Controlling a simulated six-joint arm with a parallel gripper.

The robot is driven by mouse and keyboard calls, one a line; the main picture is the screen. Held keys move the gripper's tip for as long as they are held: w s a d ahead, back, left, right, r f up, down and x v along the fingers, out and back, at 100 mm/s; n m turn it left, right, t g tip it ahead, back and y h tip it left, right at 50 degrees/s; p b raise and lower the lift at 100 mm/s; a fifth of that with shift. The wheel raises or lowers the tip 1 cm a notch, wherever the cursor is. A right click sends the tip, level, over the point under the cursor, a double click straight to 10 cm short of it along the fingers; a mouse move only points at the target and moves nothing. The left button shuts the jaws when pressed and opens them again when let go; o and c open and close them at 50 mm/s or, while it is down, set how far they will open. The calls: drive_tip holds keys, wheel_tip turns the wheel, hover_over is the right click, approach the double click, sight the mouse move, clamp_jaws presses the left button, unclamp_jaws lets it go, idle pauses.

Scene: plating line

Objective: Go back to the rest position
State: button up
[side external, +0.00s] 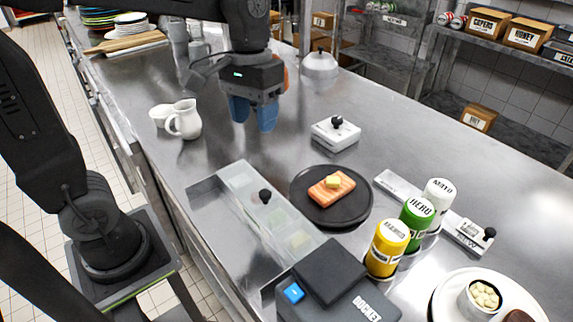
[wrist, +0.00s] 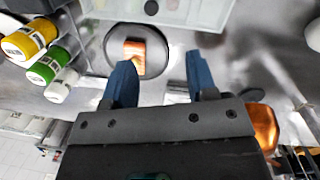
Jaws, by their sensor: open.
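The fingers are clear of the counter objects. The plate (wrist: 112,48) also shows beyond the fingers in the wrist view.
Yellow, green and white bottles (side external: 387,247) stand right of the plate. A clear-lidded container (side external: 236,186) lies left of it. A white pitcher (side external: 184,120), a white box with a black knob (side external: 335,135) and a black box (side external: 330,270) stand on the counter. Shelves (side external: 450,85) line the back.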

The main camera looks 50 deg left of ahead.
drive_tip(key=s+a+f+m+t+y, duration=0.1)
drive_tip(key=s+m+t, duration=0.2)
drive_tip(key=s+t, duration=0.3)
drive_tip(key=shift+s+a, duration=0.25)
drive_tip(key=shift+s, duration=1.35)
